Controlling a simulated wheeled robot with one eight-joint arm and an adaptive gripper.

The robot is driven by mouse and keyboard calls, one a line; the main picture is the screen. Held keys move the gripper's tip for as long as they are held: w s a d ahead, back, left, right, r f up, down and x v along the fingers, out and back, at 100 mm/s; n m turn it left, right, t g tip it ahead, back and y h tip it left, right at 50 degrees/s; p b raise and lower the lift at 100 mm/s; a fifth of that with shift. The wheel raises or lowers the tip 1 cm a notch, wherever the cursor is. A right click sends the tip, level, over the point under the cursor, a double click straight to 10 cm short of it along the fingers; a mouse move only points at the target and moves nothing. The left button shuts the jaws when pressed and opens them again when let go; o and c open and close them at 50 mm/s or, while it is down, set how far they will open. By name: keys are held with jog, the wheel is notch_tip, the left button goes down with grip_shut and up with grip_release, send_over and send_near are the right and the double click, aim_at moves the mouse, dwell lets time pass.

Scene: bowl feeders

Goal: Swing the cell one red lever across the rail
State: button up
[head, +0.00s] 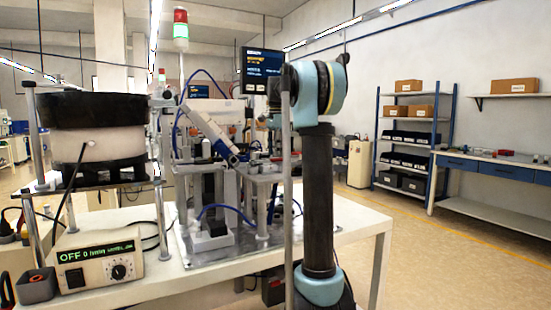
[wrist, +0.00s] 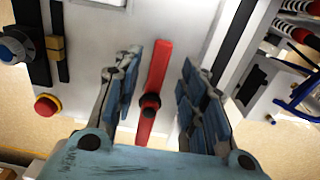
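In the wrist view a red lever (wrist: 160,72) with a black hub stands nearly upright, its top leaning slightly right, on a light panel. My gripper (wrist: 158,82) is open, its blue-padded fingers on either side of the lever. There is a gap between the lever and each finger, and neither finger appears to touch it. My gripper and the lever cannot be made out there. The rail cannot be told for certain.
A red button (wrist: 47,105) and a dark knob sit left of the lever. The bowl feeder (head: 95,112) and its controller (head: 97,262), reading OFF, stand at the left of the white table (head: 355,222). A signal tower (head: 181,30) rises behind. The floor at the right is clear.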

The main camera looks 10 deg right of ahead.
jog(key=shift+f, duration=1.25)
grip_shut()
